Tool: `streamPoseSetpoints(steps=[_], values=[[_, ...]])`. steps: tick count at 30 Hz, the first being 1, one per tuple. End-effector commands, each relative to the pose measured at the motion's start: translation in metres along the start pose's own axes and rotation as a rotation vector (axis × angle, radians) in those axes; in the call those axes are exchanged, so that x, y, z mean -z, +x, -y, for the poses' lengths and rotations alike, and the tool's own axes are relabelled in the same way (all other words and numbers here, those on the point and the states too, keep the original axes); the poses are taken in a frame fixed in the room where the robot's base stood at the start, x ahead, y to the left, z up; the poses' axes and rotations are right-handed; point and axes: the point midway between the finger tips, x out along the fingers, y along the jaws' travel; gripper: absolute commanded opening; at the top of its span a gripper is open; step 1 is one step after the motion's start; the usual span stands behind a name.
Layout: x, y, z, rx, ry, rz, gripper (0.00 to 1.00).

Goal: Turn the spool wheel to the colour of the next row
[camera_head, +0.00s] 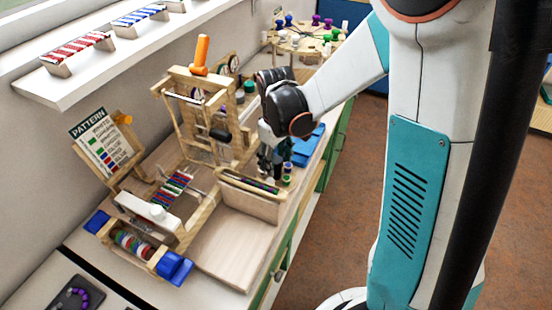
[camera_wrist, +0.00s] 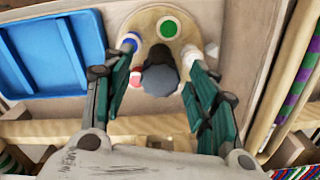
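In the wrist view a round pale wooden wheel (camera_wrist: 138,25) carries coloured spool tops: green (camera_wrist: 168,28), blue (camera_wrist: 131,42), red (camera_wrist: 136,78) and a whitish one (camera_wrist: 212,49). A dark grey knob (camera_wrist: 160,80) stands near its middle. My gripper (camera_wrist: 160,58) is open, with its dark green fingers on either side of the knob; I cannot tell whether they touch it. In the head view my gripper (camera_head: 272,165) points down beside the loom, and hides most of the wheel. The pattern card (camera_head: 97,143) leans at left, its colour rows small, with an orange marker (camera_head: 122,119).
The wooden loom (camera_head: 200,115) with an orange handle stands left of my gripper. A blue tray (camera_head: 307,146) lies just beyond. A round peg stand (camera_head: 300,42) is at the back.

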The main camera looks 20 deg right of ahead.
Motion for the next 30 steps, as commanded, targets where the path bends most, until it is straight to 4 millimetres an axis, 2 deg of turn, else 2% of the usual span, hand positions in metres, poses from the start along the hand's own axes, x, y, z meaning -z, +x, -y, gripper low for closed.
streamPoseSetpoints(steps=[1,6,20,30], values=[[0.0000,-0.0001,0.0000,0.000,0.000,0.000,0.44],[0.0000,-0.0002,0.0000,0.000,0.000,0.000,0.09],[0.0000,-0.0001,0.0000,0.000,0.072,0.000,0.09],[0.0000,-0.0001,0.0000,0.000,0.336,0.000,0.09]])
